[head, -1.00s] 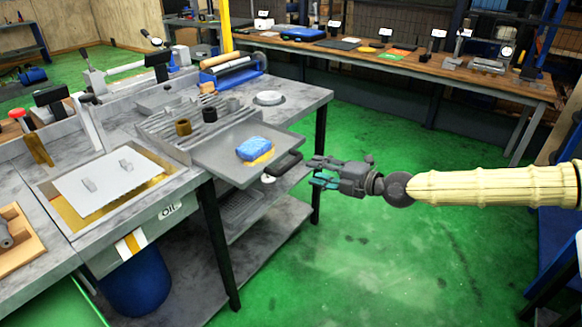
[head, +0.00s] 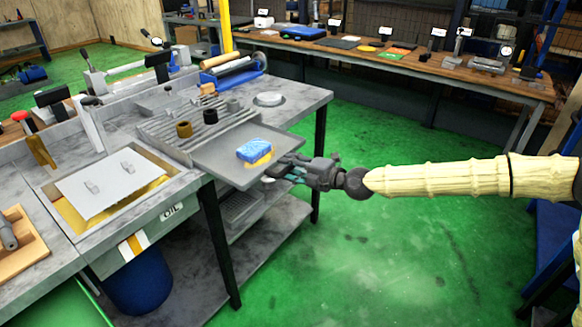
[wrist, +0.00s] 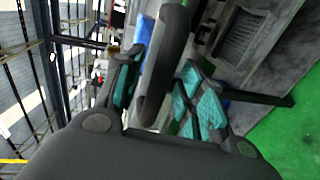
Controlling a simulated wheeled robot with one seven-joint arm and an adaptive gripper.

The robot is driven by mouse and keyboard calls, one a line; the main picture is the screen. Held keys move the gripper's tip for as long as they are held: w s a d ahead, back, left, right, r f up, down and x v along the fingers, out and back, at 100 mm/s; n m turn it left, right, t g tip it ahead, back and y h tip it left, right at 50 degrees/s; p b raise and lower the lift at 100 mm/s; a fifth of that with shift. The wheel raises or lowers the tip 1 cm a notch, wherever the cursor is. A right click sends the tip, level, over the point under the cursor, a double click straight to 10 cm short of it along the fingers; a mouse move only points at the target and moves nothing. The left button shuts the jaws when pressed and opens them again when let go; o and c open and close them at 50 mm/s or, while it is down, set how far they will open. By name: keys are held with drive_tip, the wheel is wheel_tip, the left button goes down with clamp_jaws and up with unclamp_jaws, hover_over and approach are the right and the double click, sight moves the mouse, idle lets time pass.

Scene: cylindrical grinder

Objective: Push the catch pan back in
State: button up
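The catch pan (head: 217,156) is a flat grey tray that sticks out from the grey bench, beyond its front edge. A blue sponge with a yellow underside (head: 254,149) lies on it. My gripper (head: 287,169) is at the pan's outer edge, by its dark handle. In the wrist view the dark handle (wrist: 167,62) stands between my two teal-padded fingers. The fingers are apart, one on each side of it, and a gap shows on at least one side. In the head view my gripper hides most of the handle.
A slatted rack (head: 170,128) with two small cylinders stands behind the pan. A white plate (head: 93,186) over an oil tank lies at left. A lower shelf (head: 262,232) runs under the bench. The green floor (head: 400,260) is clear.

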drive_tip(key=shift+c, duration=0.3)
clamp_jaws()
drive_tip(key=shift+a, duration=0.1)
